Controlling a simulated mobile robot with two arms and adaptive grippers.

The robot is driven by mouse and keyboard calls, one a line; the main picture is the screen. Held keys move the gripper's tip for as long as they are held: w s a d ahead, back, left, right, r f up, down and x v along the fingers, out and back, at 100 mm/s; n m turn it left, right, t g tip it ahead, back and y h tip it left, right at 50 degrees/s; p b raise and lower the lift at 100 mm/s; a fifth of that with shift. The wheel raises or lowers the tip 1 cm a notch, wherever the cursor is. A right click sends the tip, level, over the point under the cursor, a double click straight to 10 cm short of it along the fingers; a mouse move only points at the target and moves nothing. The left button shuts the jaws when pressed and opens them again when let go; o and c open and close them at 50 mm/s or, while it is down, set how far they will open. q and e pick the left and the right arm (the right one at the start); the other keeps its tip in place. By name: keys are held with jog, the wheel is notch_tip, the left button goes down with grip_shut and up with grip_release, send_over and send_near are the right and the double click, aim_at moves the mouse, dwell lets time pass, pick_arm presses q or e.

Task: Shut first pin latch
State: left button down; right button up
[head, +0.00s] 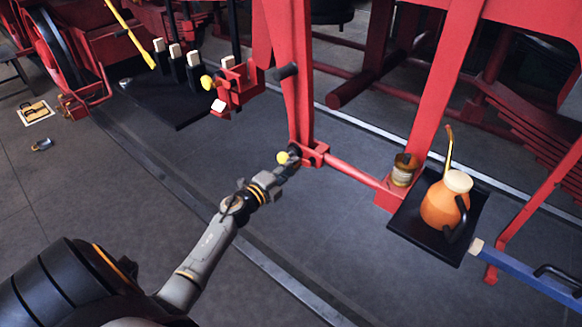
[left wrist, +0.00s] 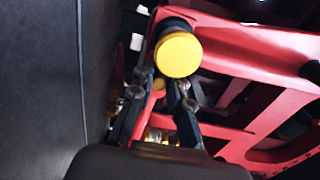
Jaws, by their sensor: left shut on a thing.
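A pin latch with a yellow knob (head: 283,158) sits at the foot of the red upright, at the left end of a red crossbar. In the left wrist view its round yellow knob (left wrist: 178,54) shows large, on a dark shaft against the red frame. My left gripper (head: 290,162) is at this latch, its fingers shut on it; the exact contact is partly hidden. In the left wrist view the fingertips (left wrist: 161,82) reach the knob's lower edge, and a small yellow spot shows between them. My right gripper is not in view.
A second yellow knob (head: 207,83) is on a red bracket farther back. A black tray (head: 428,246) with an orange oil can (head: 444,203) stands to the right. A blue bar (head: 530,275) is at far right. Floor left of my arm is mostly clear.

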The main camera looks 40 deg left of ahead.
pick_arm(q)
jog(key=shift+w+r, duration=0.15)
jog(key=shift+r, duration=0.65)
jog(key=shift+a+r+p, duration=0.1)
jog(key=shift+r+p, duration=0.15)
jog(key=shift+p, duration=0.15)
jog(key=c, duration=1.4)
grip_release()
jog(key=shift+c, duration=0.2)
jog(key=shift+f, duration=0.15)
